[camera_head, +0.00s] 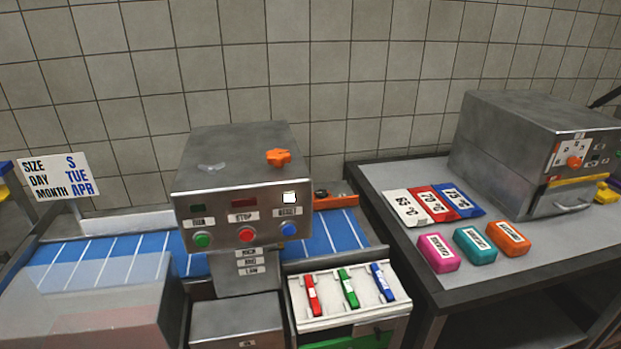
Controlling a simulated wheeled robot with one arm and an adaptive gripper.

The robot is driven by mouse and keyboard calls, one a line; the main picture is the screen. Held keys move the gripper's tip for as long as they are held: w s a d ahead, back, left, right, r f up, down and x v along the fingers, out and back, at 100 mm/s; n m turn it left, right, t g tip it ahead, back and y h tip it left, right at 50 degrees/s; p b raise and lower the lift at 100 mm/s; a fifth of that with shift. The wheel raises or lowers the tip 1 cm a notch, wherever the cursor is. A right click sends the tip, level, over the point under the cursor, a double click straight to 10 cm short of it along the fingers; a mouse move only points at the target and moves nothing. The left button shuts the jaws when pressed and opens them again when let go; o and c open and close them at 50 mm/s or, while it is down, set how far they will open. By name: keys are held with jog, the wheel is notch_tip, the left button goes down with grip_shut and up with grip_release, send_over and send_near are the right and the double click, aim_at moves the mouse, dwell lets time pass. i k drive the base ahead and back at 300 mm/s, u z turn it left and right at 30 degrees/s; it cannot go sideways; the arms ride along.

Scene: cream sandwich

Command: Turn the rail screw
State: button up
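No part clearly labelled as the rail screw shows. A small dark round part (321,193) sits by an orange-red rail (338,201) at the back of the blue conveyor, just right of the grey machine (240,165); it is too small to tell its shape. An orange star-shaped knob (278,157) is on top of the machine. The machine's front has green, red (247,235) and blue buttons, with a bright white square above the blue one. My gripper is not in view.
A tray (345,320) with red, green and blue pieces stands front right of the machine. The right table (470,270) holds temperature cards, pink, teal and orange blocks, and a metal box (530,150) with an orange knob. A sign (60,175) reads S, TUE, APR.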

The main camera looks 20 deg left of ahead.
aim_at(321, 194)
jog(key=u, duration=0.75)
jog(key=i, duration=0.95)
jog(key=u, duration=0.85)
